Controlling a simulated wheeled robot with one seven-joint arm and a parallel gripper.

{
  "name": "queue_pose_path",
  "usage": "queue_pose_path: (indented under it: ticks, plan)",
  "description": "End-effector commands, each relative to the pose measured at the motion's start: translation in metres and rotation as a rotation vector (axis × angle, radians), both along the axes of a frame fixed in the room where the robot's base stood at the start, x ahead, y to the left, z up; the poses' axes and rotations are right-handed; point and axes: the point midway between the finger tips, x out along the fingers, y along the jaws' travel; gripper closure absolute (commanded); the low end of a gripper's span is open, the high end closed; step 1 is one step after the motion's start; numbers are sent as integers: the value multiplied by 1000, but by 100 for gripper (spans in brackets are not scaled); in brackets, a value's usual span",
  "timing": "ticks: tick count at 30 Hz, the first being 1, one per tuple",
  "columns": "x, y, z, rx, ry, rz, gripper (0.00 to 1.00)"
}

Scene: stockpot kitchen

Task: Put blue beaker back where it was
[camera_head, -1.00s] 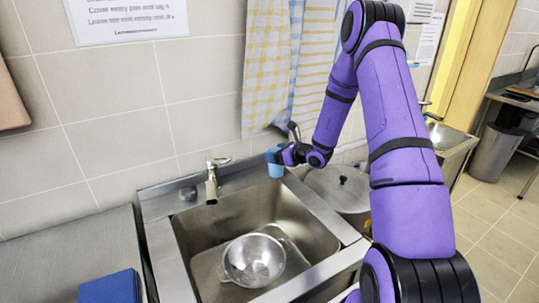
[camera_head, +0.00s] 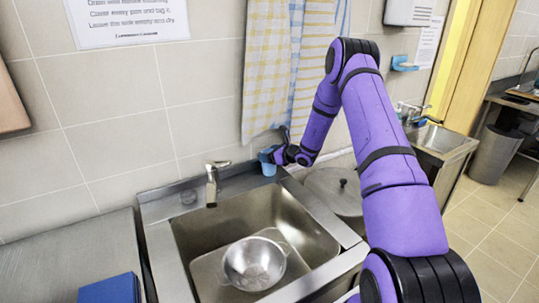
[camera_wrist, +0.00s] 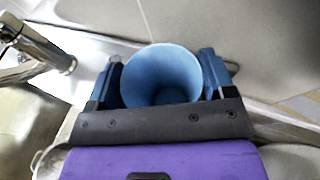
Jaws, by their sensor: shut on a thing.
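The blue beaker (camera_head: 268,167) is upright at the back right corner of the sink, near the tiled wall. My gripper (camera_head: 274,155) is shut on it from the right. In the wrist view the beaker (camera_wrist: 161,78) sits between the two fingers of my gripper (camera_wrist: 160,80), its open mouth toward the camera and its inside empty. I cannot tell whether its base touches the sink's back ledge.
The faucet (camera_head: 212,182) stands left of the beaker. A metal colander (camera_head: 254,264) lies in the sink basin (camera_head: 300,232). A lidded pot (camera_head: 335,188) stands right of the sink. Towels (camera_head: 290,75) hang on the wall above. A blue box-like thing (camera_head: 110,290) lies on the left counter.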

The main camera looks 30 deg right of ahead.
Motion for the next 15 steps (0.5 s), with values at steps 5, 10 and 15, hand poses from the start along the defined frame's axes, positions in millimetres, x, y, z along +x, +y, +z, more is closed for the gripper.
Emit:
queue_pose_path:
  ticks: [5,10,15]
  plan:
    - [0,0,1,0,0,-1,47]
    - [0,0,-2,0,0,-1,22]
    - [0,0,-2,0,0,-1,0]
